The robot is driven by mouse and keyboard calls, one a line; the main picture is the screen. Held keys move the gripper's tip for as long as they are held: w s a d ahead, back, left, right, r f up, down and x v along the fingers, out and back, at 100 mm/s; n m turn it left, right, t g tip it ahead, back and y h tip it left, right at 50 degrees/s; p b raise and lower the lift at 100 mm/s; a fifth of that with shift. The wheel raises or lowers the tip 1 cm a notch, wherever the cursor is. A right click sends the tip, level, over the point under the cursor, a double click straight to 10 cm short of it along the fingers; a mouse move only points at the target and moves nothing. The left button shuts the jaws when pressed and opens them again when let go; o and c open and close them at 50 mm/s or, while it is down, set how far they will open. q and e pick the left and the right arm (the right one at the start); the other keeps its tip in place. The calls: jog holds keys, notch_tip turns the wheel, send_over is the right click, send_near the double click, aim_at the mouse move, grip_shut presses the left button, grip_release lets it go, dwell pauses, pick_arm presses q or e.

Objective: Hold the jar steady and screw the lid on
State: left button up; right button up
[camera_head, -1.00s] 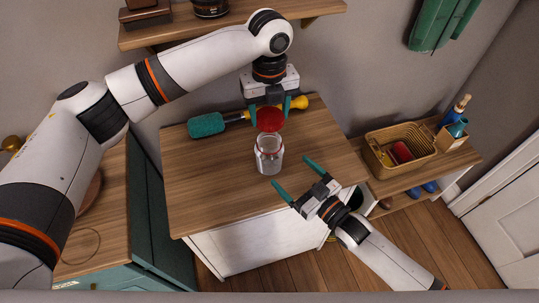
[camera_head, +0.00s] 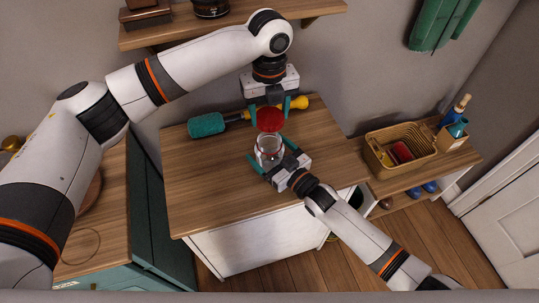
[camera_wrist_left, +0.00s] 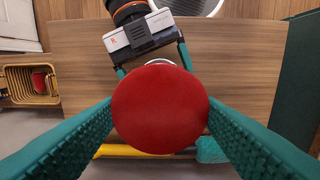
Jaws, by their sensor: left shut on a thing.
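The red round lid (camera_head: 269,119) is held level between the fingertips of my left gripper (camera_head: 270,108). My left gripper is shut on it, above the jar; it fills the middle of the left wrist view (camera_wrist_left: 160,108). The clear glass jar (camera_head: 269,154) stands upright on the wooden cabinet top, with a gap below the lid. My right gripper (camera_head: 269,149) has one finger on each side of the jar. Its fingers look spread about as wide as before, so it seems open. In the left wrist view the lid hides most of the jar; only a pale rim edge (camera_wrist_left: 160,62) shows.
A brush with a teal head (camera_head: 206,125) and a yellow handle lies behind the jar on the cabinet top (camera_head: 205,180). A wicker basket (camera_head: 400,147) stands on a lower shelf to the right.

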jog(key=c, duration=1.4)
pick_arm(q)
send_over(270, 134)
jog(key=s, duration=0.3)
jog(key=shift+w+f, duration=0.15)
jog(key=shift+f, duration=1.1)
jog(key=shift+w+f, duration=0.1)
jog(key=shift+f, duration=1.15)
jog(key=shift+f, duration=0.9)
jog(key=shift+f, duration=0.55)
pick_arm(e)
jog(key=c, duration=0.5)
pick_arm(q)
jog(key=m, duration=0.7)
jog(key=shift+m, duration=0.3)
jog(key=m, duration=0.5)
